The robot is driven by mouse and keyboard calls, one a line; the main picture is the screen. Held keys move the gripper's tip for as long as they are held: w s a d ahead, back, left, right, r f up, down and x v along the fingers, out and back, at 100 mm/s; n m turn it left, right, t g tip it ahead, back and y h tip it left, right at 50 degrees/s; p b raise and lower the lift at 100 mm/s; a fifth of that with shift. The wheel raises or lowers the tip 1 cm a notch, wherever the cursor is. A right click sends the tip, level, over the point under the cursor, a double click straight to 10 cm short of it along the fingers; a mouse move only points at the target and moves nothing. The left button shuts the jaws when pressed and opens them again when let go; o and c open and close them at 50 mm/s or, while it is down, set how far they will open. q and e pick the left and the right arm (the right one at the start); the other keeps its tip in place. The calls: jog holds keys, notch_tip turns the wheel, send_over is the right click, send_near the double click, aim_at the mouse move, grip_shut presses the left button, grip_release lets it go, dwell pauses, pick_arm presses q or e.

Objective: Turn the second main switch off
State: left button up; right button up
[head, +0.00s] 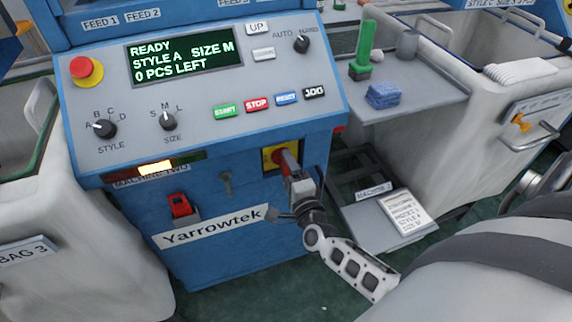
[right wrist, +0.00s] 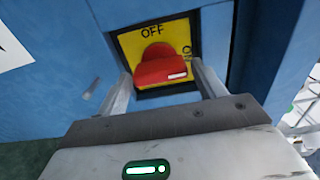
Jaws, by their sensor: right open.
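The main switch (head: 285,158) is a red rotary handle on a yellow plate, on the blue front of the machine below the control panel. In the right wrist view the red handle (right wrist: 162,68) lies roughly crosswise. Its white mark is at the right end, towards the partly hidden "ON" lettering. "OFF" stands at the top of the yellow plate (right wrist: 128,46). My right gripper (head: 292,178) is at the switch. In the right wrist view its open fingers (right wrist: 164,82) stand on either side of the handle; contact is unclear. My left gripper is not in view.
The control panel (head: 205,85) above shows "READY". A red device (head: 181,206) and a grey handle (head: 226,183) sit left of the switch. White bins flank the machine.

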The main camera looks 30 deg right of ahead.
jog(key=shift+x, duration=1.05)
jog(key=c, duration=0.7)
